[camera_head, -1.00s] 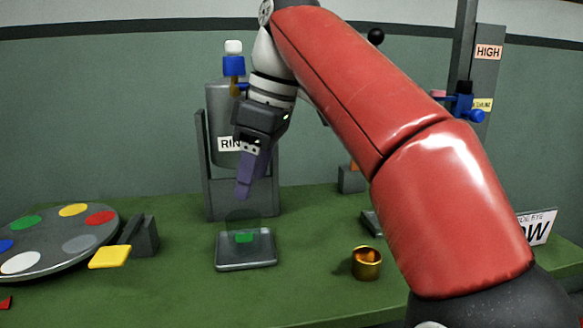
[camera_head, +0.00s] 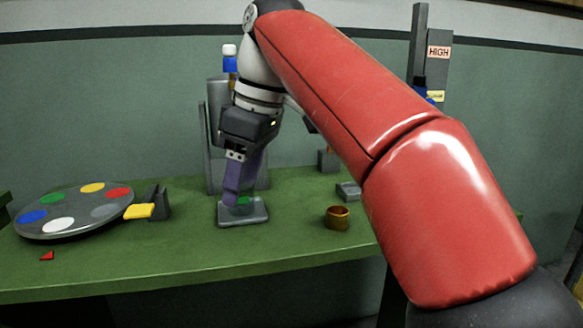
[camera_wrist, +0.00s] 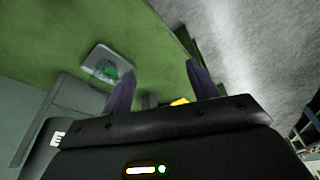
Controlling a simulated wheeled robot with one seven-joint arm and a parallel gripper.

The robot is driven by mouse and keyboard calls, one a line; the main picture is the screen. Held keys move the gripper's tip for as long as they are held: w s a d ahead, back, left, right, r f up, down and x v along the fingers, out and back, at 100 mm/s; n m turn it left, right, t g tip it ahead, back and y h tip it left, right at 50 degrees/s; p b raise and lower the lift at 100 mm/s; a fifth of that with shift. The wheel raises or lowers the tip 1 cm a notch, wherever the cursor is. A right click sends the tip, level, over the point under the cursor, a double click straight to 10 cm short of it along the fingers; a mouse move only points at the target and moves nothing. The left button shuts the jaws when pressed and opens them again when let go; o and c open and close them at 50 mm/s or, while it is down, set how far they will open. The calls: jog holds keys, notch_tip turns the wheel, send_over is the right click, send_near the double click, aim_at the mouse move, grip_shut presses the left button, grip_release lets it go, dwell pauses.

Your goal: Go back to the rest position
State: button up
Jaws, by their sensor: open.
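My gripper (camera_head: 233,197) has purple fingers pointing down, above the green table (camera_head: 180,255). The two fingers stand apart with nothing between them in the wrist view (camera_wrist: 160,82). In the head view one finger overlaps a small grey tray (camera_head: 258,217) with a green piece (camera_head: 242,201) on it, partly hidden. My red arm reaches across the right half of the head view.
A grey disc with coloured spots (camera_head: 80,214) stands at left, beside a yellow tab (camera_head: 139,211). A brass cup (camera_head: 337,218) stands right of the tray. A grey holder (camera_head: 220,160) is behind my gripper. A post labelled HIGH (camera_head: 438,51) stands back right. The table's front edge shows.

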jog(key=s+d+f+m+t+h, duration=0.1)
jog(key=s+d+f+m, duration=0.3)
jog(key=d+f, duration=0.3)
jog(key=s+d+f+m+t+h, duration=0.1)
jog(key=s+d+f+m+t, duration=0.1)
jog(key=s+d+f+m, duration=0.3)
jog(key=s+d+f+m+t, duration=0.1)
jog(key=s+d+f+m, duration=0.4)
jog(key=d+f, duration=0.5)
notch_tip(320, 180, down, 4)
jog(key=shift+d+f+m+t+h, duration=0.15)
jog(key=shift+m+t+h, duration=0.25)
jog(key=shift+m, duration=0.2)
